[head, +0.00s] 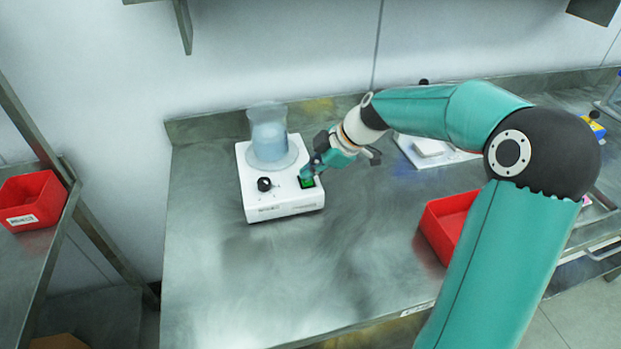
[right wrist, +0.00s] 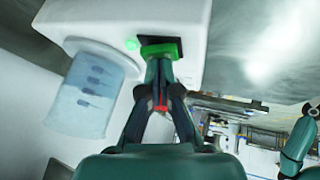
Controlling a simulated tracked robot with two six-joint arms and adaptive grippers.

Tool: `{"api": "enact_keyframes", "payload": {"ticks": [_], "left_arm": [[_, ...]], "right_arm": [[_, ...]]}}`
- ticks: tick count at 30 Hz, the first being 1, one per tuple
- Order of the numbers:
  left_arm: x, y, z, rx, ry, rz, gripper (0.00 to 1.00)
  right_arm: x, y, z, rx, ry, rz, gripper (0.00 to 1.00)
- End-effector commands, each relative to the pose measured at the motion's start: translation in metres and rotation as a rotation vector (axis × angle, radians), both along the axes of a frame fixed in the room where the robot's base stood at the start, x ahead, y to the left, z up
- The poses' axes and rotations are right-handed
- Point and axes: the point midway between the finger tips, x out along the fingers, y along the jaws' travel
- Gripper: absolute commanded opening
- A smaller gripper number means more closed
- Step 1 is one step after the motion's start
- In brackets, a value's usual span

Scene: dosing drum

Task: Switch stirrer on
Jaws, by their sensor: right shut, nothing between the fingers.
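The stirrer (head: 284,206) is a white box on the metal bench, with a black knob (head: 264,184) at its front left and a green rocker switch (head: 306,182) at its front right. A glass beaker (head: 268,133) with pale blue liquid stands on its round plate. My right gripper (head: 312,172) is shut and empty, its fingertips at the switch. In the right wrist view the closed fingertips (right wrist: 160,62) meet the green switch (right wrist: 160,50), and a small green light (right wrist: 132,44) shows beside it. I cannot tell whether they press it. My left gripper is not in view.
A red bin (head: 446,222) stands on the bench right of the stirrer, behind my right arm. A white device (head: 430,148) sits further back. Another red bin (head: 32,200) is on a side table at left. The bench front is clear.

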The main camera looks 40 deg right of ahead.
Motion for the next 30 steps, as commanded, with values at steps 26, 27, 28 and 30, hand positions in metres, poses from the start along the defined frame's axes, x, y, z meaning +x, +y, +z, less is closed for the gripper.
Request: {"api": "enact_keyframes", "payload": {"ticks": [26, 27, 28, 30], "left_arm": [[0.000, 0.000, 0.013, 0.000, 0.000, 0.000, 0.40], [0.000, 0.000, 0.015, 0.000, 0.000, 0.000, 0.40], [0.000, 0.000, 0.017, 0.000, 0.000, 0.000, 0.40], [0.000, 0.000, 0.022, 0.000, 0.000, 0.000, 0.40]], "right_arm": [[0.006, -0.002, 0.024, 0.000, -0.002, 0.001, 0.00], [0.007, -0.003, 0.028, -0.001, -0.002, 0.001, 0.00], [0.007, -0.003, 0.031, -0.001, -0.002, 0.001, 0.00], [0.009, -0.004, 0.038, -0.001, -0.001, 0.001, 0.00]]}}
